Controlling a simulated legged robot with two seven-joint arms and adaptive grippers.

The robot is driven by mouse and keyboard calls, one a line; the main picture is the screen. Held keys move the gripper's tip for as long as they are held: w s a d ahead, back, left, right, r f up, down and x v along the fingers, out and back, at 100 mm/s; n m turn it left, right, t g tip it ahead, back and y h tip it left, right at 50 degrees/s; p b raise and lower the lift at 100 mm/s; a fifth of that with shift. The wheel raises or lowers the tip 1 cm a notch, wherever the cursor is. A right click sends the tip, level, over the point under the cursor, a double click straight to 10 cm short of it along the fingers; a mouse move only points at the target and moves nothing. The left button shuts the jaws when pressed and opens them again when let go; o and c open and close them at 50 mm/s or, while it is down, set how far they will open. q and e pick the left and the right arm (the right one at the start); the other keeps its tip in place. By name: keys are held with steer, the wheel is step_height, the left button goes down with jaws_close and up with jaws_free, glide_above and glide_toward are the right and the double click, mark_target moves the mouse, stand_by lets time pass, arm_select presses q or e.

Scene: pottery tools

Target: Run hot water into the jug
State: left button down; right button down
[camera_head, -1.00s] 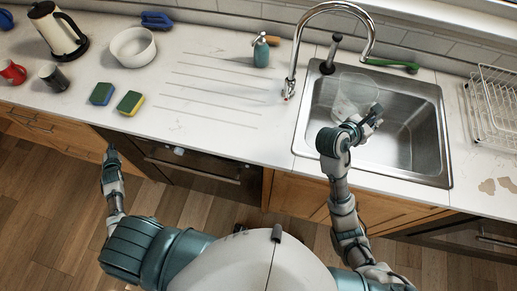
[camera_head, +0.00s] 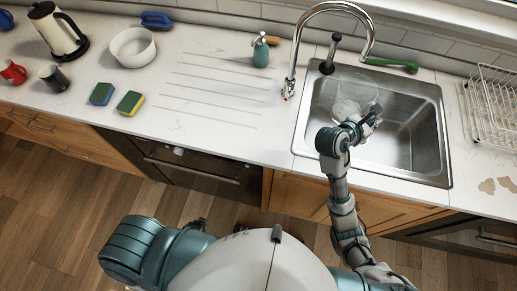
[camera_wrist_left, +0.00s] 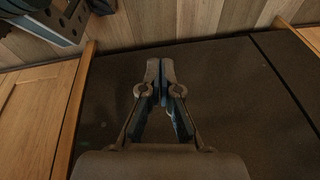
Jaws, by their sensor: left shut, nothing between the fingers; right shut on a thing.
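The clear jug (camera_head: 357,90) stands in the sink (camera_head: 415,130) under the arched tap (camera_head: 336,8), its lower part whitish. I cannot tell whether water is running or how full the jug is. The tap's lever with a red mark (camera_head: 289,90) is at the tap's base. My right gripper (camera_head: 370,122) is at the near side of the jug, shut on it; the fingertips are partly hidden. My left gripper (camera_wrist_left: 160,70) is shut and empty in the left wrist view, in front of a dark panel; in the head view it is out of sight.
A green brush (camera_head: 390,64) lies behind the sink, and a wire rack (camera_head: 495,100) is to the right. A white bowl (camera_head: 132,47), two sponges (camera_head: 130,102), mugs (camera_head: 54,76) and a kettle (camera_head: 58,30) stand left. The ribbed drainer area is clear.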

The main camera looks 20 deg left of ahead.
steer(key=shift+r, duration=0.25)
arm_select(q)
steer(key=s+d+f+g+h, duration=0.1)
steer(key=s+d+f, duration=0.1)
steer(key=s+d, duration=0.4)
steer(key=shift+d+m+g, duration=0.3)
steer(key=shift+d+m, duration=0.1)
steer(key=shift+d, duration=1.75)
arm_select(e)
steer(key=shift+r, duration=2.8)
arm_select(q)
steer(key=shift+s, duration=0.15)
